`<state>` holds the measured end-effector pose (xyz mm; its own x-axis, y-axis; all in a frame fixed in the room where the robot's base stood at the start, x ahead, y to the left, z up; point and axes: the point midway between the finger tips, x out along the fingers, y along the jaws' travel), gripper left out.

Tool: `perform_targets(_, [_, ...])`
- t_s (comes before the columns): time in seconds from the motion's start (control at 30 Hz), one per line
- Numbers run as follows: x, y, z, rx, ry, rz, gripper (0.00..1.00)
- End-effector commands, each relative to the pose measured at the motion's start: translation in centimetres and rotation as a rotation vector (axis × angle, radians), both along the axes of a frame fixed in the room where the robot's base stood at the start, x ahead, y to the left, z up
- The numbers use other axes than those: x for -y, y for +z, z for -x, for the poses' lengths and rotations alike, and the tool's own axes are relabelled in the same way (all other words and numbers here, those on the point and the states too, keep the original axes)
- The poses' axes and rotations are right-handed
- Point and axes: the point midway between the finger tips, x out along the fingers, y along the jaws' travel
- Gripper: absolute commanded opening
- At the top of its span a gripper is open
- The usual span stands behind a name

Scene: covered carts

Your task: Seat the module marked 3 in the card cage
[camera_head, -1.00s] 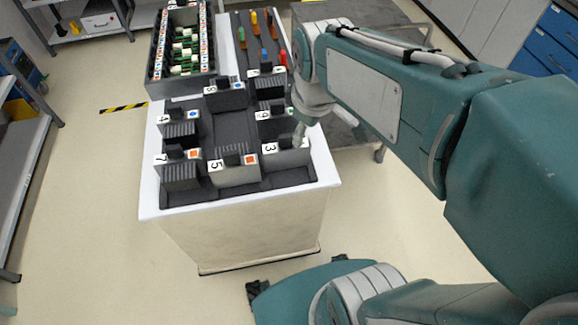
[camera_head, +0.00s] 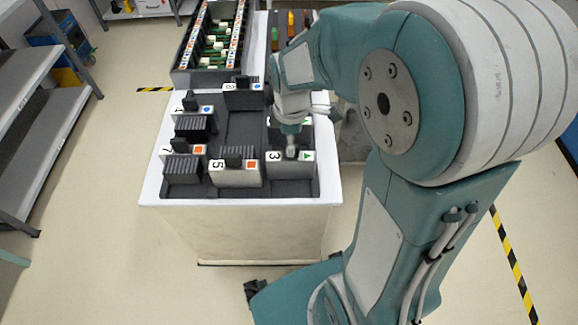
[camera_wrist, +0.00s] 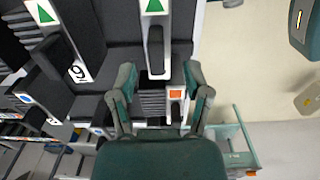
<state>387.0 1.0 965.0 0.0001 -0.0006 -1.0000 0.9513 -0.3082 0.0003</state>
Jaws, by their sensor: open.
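The module marked 3 (camera_head: 292,170) is a dark block with a white label strip and a green triangle. It sits in the front right of a dark tray (camera_head: 236,128) on the white-topped cart. My gripper (camera_head: 291,153) is at this module's handle in the head view. In the wrist view my open gripper (camera_wrist: 160,82) has one finger on each side, with the module's pale-edged handle (camera_wrist: 155,50) between and above the fingertips; contact cannot be told. The 3 is not visible there. The card cage (camera_head: 178,78), holding green boards, stands at the back of the cart.
The module marked 5 (camera_head: 237,177) stands left of module 3, with 7 (camera_head: 183,172) and 4 (camera_head: 195,126) farther left. Another triangle-marked module (camera_wrist: 78,55) stands close by. Coloured-handled tools (camera_head: 291,20) lie right of the cage. Shelving (camera_head: 30,100) stands left.

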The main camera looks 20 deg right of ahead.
Motion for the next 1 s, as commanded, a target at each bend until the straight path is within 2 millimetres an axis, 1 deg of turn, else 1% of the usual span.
perform_targets(0.03, [0.1, -0.9, 0.0, -0.005, -0.002, 0.0, 0.63])
perform_targets(0.1, [0.1, -2.1, -0.2, -0.006, -0.001, 0.001, 0.63])
perform_targets(0.23, [-0.1, -3.7, -0.3, -0.003, -0.001, 0.004, 0.63])
perform_targets(0.33, [-0.3, -4.2, -0.3, -0.002, -0.001, 0.005, 0.63])
perform_targets(0.53, [-0.1, -4.2, -0.3, 0.0, -0.001, 0.004, 0.63])
perform_targets(0.57, [-0.1, -4.2, -0.3, 0.0, -0.001, 0.004, 0.49])
perform_targets(0.6, [-0.1, -4.2, -0.3, 0.0, -0.001, 0.003, 0.32])
perform_targets(0.67, [0.0, -4.2, -0.3, -0.001, -0.001, 0.002, 0.05])
perform_targets(0.7, [0.0, -4.2, -0.3, -0.001, -0.001, 0.002, 0.0])
perform_targets(1.0, [-0.1, -4.2, -0.3, -0.001, -0.001, 0.004, 0.0])
